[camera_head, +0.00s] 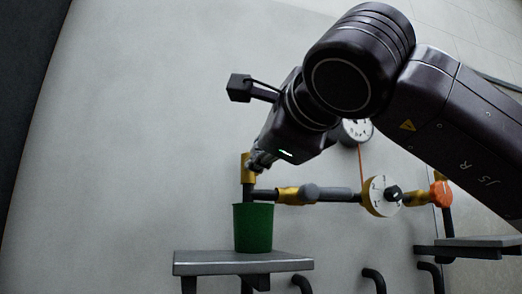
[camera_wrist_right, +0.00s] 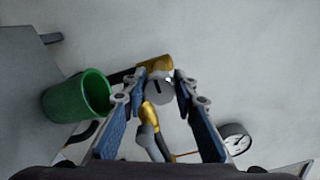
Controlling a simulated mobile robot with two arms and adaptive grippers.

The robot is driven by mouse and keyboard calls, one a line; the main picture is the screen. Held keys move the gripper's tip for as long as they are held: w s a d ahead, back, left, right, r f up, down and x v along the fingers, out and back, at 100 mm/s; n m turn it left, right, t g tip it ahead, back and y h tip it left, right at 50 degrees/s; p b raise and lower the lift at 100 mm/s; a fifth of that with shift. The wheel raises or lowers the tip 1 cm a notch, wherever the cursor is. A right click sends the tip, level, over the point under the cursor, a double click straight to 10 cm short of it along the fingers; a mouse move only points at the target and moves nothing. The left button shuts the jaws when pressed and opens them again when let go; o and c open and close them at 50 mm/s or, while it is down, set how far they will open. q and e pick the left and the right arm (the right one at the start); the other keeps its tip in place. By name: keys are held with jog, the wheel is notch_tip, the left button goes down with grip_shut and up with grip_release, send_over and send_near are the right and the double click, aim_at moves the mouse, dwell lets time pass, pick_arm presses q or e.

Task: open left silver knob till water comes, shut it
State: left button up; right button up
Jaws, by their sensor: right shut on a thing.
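The silver knob (camera_wrist_right: 160,94), round with a dark slot mark, sits on a brass valve in the right wrist view. My right gripper (camera_wrist_right: 161,84) has its blue-padded fingers on both sides of the knob and is shut on it. In the head view my right gripper (camera_head: 258,162) is at the upright brass valve (camera_head: 247,168) and hides the knob. A green bucket (camera_head: 253,230) stands under the valve; it also shows in the wrist view (camera_wrist_right: 72,104). I see no water stream. My left gripper is not in view.
The bucket stands on a grey shelf (camera_head: 243,263). A pipe runs right from the valve past a grey fitting (camera_head: 310,192), a white dial (camera_head: 382,195) with a black knob, and an orange knob (camera_head: 440,194). A round gauge (camera_head: 357,131) is on the wall.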

jog(key=o, duration=1.2)
jog(key=shift+c, duration=0.2)
jog(key=v, duration=1.2)
